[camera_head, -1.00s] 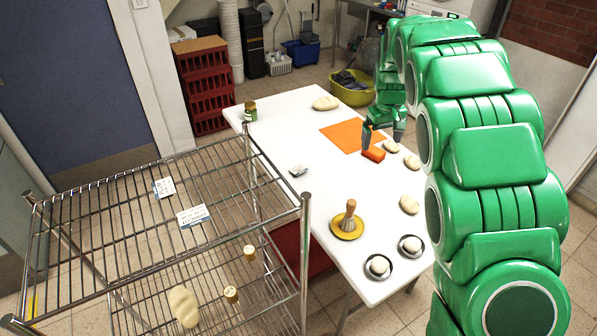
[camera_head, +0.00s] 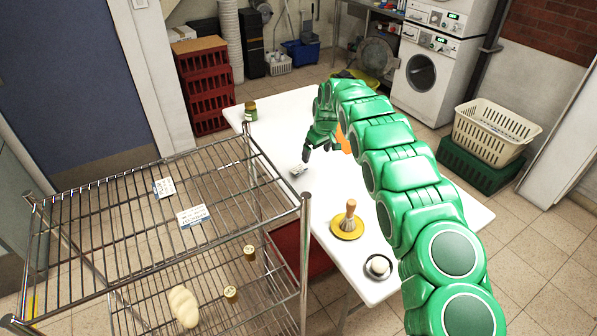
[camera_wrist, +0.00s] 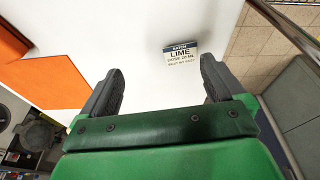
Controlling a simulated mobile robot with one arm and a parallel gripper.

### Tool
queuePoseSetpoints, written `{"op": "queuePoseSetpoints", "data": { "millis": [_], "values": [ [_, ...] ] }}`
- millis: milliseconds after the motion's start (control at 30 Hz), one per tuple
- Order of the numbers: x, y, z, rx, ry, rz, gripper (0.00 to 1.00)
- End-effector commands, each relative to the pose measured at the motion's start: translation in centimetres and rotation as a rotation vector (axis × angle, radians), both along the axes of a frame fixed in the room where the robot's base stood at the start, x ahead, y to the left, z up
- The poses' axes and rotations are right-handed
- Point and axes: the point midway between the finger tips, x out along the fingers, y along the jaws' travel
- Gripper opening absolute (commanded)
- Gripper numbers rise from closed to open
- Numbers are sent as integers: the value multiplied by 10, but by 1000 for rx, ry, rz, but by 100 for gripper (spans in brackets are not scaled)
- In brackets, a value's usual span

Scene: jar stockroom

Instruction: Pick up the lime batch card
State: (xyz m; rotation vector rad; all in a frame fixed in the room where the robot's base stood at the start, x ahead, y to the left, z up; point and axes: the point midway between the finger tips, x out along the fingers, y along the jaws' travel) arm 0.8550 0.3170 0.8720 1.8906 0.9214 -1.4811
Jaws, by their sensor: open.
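The lime batch card (camera_wrist: 181,56) is a small white card with a dark blue top band and the word LIME. It lies on the white table (camera_head: 270,118), near its left edge, and also shows in the head view (camera_head: 299,170). My gripper (camera_head: 321,153) is above the table, just right of the card and apart from it. In the wrist view my gripper (camera_wrist: 160,70) is open and empty. The card shows ahead of the fingers, nearer the right one.
A wire rack (camera_head: 110,205) stands left of the table, with two other cards (camera_head: 164,187) (camera_head: 193,215) on top. A brush (camera_head: 349,215) stands on a yellow dish, and a bowl (camera_head: 378,267) is nearby. An orange mat (camera_wrist: 55,75) lies on the table. A jar (camera_head: 250,111) stands at the far left corner.

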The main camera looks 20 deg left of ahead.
Motion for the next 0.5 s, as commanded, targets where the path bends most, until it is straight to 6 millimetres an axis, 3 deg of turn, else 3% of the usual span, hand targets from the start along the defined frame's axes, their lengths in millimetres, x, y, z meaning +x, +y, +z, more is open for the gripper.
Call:
{"op": "queuePoseSetpoints", "data": {
  "millis": [200,500],
  "values": [
    [2,32,-22,34,-7,52,96],
    [3,40,-36,40,-7,64,96]
  ]
}}
